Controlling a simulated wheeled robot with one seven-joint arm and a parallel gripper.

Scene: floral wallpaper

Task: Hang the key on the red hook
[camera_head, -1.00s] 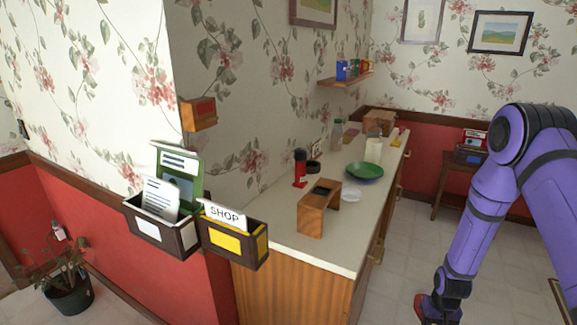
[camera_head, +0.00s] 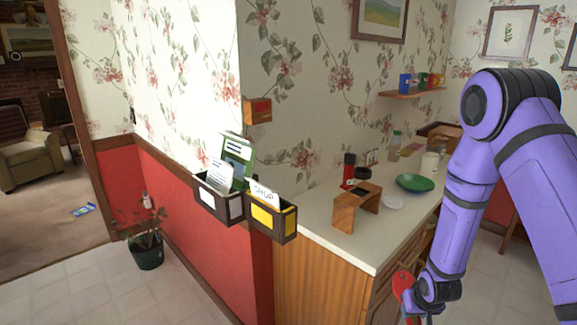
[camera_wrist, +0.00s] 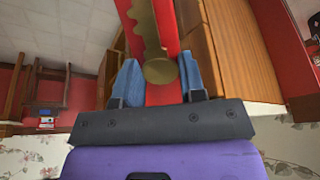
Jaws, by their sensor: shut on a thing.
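My gripper (camera_wrist: 155,85) is shut on a red flat piece (camera_wrist: 165,95), with a brass key (camera_wrist: 152,38) against it; the key's toothed edge points away from the fingers. In the head view my gripper (camera_head: 425,292) hangs low at the right, in front of the counter's cabinet side, with the red piece (camera_head: 403,287) at its left. A small wooden block with a red front (camera_head: 257,108) is fixed near the wall corner, above the letter boxes. I cannot make out a red hook on it or elsewhere. It is well to the left of and above my gripper.
Two wall boxes, one dark with papers (camera_head: 218,205) and one yellow-fronted (camera_head: 272,222), stick out at the corner. The counter (camera_head: 385,235) holds a wooden stand (camera_head: 357,207) and a green plate (camera_head: 415,183). A potted plant (camera_head: 146,252) stands on the floor at left.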

